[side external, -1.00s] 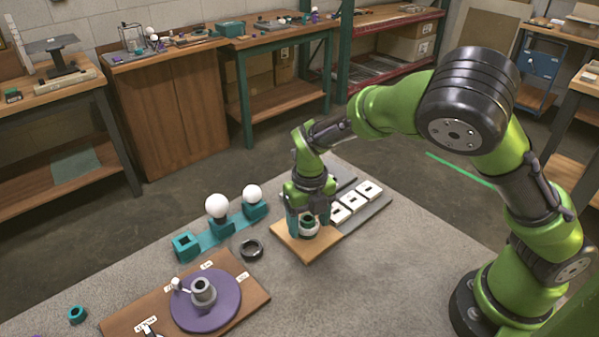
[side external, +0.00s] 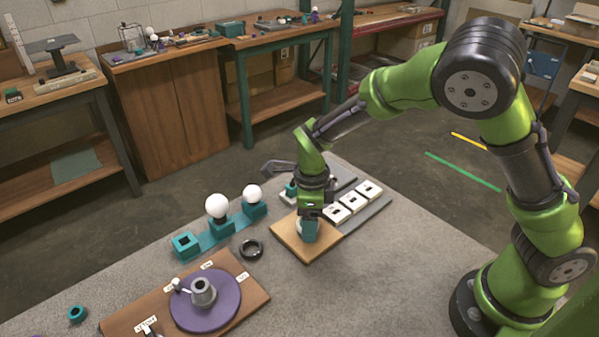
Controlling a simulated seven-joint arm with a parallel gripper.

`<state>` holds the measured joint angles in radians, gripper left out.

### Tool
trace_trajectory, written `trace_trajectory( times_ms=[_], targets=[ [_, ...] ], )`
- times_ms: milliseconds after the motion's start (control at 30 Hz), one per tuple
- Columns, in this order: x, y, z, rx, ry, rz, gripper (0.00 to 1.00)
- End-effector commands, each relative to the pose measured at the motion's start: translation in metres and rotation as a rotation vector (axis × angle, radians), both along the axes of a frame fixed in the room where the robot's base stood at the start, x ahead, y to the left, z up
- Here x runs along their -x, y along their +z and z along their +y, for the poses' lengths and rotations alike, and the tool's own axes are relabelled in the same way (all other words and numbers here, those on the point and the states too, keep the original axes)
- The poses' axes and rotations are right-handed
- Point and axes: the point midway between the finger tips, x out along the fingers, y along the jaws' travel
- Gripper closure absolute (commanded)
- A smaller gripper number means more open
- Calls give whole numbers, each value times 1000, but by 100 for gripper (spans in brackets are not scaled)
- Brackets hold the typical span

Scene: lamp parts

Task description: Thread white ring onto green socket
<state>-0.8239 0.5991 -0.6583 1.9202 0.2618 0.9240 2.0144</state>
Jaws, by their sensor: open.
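My gripper (side external: 308,228) points down, low over a small wooden board (side external: 289,245), with one teal finger in front. Its jaws are open. A white piece, probably the white ring (side external: 299,227), shows beside the front finger. It appears to sit on the board between the fingers, mostly hidden. I cannot tell whether it is around a socket. A small teal piece (side external: 291,187), possibly the green socket, shows on a white base behind my gripper, partly covered.
White slotted blocks (side external: 352,202) stand on a grey tray right of the board. Left are a black ring (side external: 251,249), white bulbs (side external: 217,206) on teal holders, and a purple disc (side external: 218,310) with a grey socket (side external: 203,292). The front right table is clear.

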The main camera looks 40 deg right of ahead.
Motion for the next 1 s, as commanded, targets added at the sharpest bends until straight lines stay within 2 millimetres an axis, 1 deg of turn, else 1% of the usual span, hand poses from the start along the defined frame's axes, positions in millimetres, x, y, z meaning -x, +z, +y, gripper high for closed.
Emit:
trace_trajectory(
  times_ms=[33,300,367,400,467,567,700,800,900,1000],
  targets=[
    [0,0,0,0,-1,0,37],
    [0,0,0,0,-3,0,79],
    [0,0,0,1,-4,-1,88],
    [0,0,0,1,-10,-1,90],
    [0,0,0,1,-47,0,90],
    [0,-1,1,3,-197,-1,90],
    [1,-1,2,3,-450,-2,90],
    [1,-1,2,3,-566,-3,90],
    [1,-1,2,1,-608,-2,90],
    [1,-1,2,0,-609,-1,90]
  ],
)
